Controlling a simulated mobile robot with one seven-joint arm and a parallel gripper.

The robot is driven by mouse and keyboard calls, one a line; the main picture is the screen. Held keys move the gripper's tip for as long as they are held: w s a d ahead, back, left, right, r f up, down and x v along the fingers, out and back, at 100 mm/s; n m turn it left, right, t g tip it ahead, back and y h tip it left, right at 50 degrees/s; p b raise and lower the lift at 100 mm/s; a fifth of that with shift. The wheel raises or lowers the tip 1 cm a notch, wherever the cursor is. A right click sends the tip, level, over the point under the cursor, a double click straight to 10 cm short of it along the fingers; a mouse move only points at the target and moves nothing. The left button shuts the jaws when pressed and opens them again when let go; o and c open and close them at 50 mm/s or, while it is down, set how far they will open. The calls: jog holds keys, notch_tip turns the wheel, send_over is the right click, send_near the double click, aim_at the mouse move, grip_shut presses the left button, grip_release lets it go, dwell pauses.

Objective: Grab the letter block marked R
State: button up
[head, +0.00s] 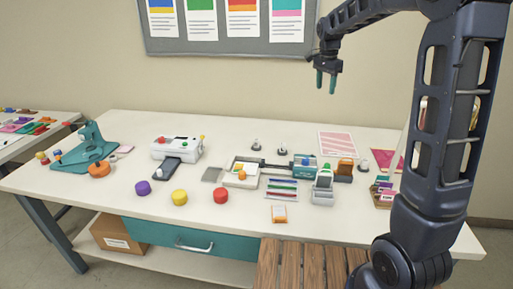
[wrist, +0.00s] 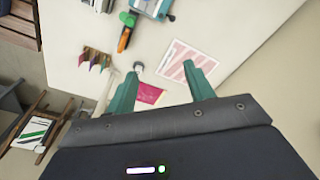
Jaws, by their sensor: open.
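I cannot make out a letter block marked R in either view; no lettering of that kind is readable. My gripper (head: 326,84) is raised high above the back right of the white worktable (head: 130,218), in front of the wall. In the wrist view its two teal fingers (wrist: 162,88) are spread apart with nothing between them that they touch. Below them lie a pink striped sheet (wrist: 188,66) and a magenta sheet (wrist: 150,94).
A white machine (head: 188,148), a teal press (head: 82,156), and purple (head: 142,188), yellow (head: 180,197) and red (head: 221,195) round pieces stand on the table. The front left tabletop is clear.

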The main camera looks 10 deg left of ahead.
jog(key=w+a+f+m, duration=0.2)
jog(key=w+a+f, duration=0.3)
jog(key=w+a, duration=0.3)
jog(key=m+h, duration=0.4)
jog(key=m, duration=0.2)
send_near(255, 139)
jog(key=f, duration=0.1)
jog(key=shift+g, duration=0.4)
jog(key=x, duration=0.5)
jog(key=shift+w+d+f, duration=0.15)
jog(key=shift+d+f, duration=0.05)
jog(key=shift+d, duration=0.1)
jog(key=shift+x, duration=2.6)
jog(key=shift+w+d+r, duration=0.1)
jog(key=shift+w, duration=0.05)
grip_shut()
